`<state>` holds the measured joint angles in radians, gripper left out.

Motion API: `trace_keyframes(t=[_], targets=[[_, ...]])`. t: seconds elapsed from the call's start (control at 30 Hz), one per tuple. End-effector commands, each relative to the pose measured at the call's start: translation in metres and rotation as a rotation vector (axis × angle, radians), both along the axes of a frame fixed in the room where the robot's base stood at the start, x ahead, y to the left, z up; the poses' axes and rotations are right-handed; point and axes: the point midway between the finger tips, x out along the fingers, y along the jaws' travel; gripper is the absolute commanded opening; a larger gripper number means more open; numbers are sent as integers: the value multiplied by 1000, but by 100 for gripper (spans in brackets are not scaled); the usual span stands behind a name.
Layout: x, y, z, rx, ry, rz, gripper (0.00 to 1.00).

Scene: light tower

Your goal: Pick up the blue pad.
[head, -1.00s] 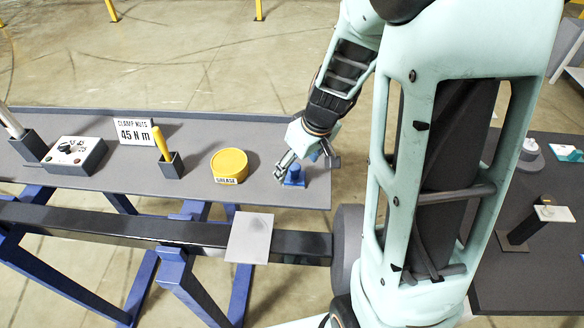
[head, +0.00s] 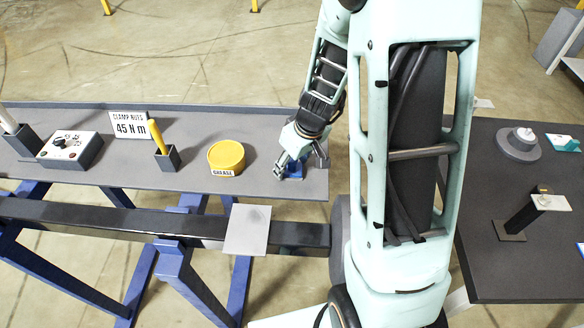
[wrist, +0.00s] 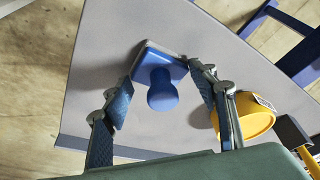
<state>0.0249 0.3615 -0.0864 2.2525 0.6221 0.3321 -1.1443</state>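The blue pad (wrist: 163,91) has a square base and a round knob. It stands on the grey shelf near its right end. In the head view the pad (head: 295,174) is partly hidden by my gripper (head: 285,168), which hangs low over it. In the wrist view my gripper (wrist: 168,112) is open, with one finger on each side of the pad. The knob lies between the fingers, and a gap shows on both sides of it.
A yellow grease tin (head: 226,157) stands left of the pad. A yellow-handled tool in a holder (head: 165,155), a control box (head: 68,150) and a sign (head: 130,126) are further left. A dark table (head: 530,250) stands at the right.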

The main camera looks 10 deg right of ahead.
Motion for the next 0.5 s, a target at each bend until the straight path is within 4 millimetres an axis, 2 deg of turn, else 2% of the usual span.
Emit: trace_keyframes(t=[0.03, 0.2, 0.27, 0.3, 0.5], targets=[[0, 0, 0, 0, 0, 0, 45], [-1, 0, 0, 0, 1, 0, 26], [-1, 0, 0, 1, 1, -1, 26], [-1, 0, 0, 1, 1, -1, 22], [-1, 0, 0, 1, 3, 0, 22]])
